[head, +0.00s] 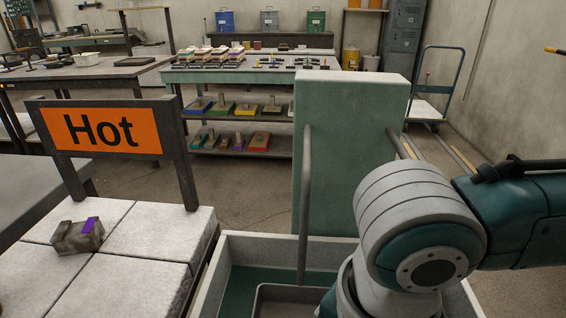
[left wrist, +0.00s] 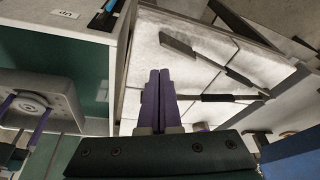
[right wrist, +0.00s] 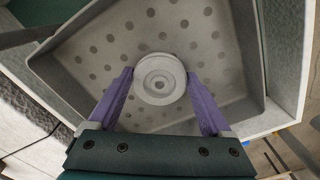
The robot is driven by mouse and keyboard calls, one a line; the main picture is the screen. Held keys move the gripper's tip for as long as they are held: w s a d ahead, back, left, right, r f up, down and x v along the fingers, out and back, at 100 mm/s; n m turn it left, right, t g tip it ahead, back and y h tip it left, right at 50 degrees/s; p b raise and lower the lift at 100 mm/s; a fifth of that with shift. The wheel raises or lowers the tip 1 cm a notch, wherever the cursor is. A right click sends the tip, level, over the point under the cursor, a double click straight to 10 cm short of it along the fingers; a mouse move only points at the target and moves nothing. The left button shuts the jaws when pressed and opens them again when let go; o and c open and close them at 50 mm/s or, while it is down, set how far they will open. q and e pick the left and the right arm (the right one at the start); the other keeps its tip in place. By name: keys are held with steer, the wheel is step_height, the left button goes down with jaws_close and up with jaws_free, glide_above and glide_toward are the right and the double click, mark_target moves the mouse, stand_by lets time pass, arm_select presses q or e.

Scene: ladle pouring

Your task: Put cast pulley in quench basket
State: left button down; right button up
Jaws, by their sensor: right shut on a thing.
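The cast pulley (right wrist: 160,78) is a pale grey round piece with a stepped hub, seen in the right wrist view. My right gripper (right wrist: 160,74) is shut on it, one purple finger at each side. The pulley is over the floor of the grey perforated quench basket (right wrist: 225,60); I cannot tell whether it touches the floor. In the head view only part of the basket rim (head: 262,296) shows, and my right arm hides the rest. My left gripper (left wrist: 159,75) has its purple fingers together with nothing seen between them, above white tiles.
A tank (head: 215,275) surrounds the basket, with a tall green panel (head: 345,150) behind. A "Hot" sign (head: 102,131) stands by white tiles (head: 130,270) bearing a small metal block (head: 77,238). Long-handled tools (left wrist: 215,97) lie on tiles in the left wrist view.

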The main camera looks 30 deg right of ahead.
steer(key=shift+f, duration=0.15)
steer(key=o, duration=1.4)
steer(key=shift+c, duration=0.2)
arm_select(q)
step_height(320, 180, up, 3)
steer(key=p, duration=0.3)
steer(key=shift+r, duration=0.1)
arm_select(e)
step_height(320, 180, up, 12)
steer(key=a+m+t+y, duration=0.2)
steer(key=a+m+y, duration=0.1)
steer(key=a+m, duration=0.4)
steer(key=s+d+f+m+t+h, duration=0.1)
steer(key=s+d+m, duration=0.4)
steer(key=d+m, duration=0.5)
steer(key=f+m+h, duration=0.1)
steer(key=m, duration=0.3)
steer(key=shift+s+f+t+h, duration=0.2)
steer(key=shift+f+t+h, duration=0.1)
steer(key=shift+f+h, duration=0.1)
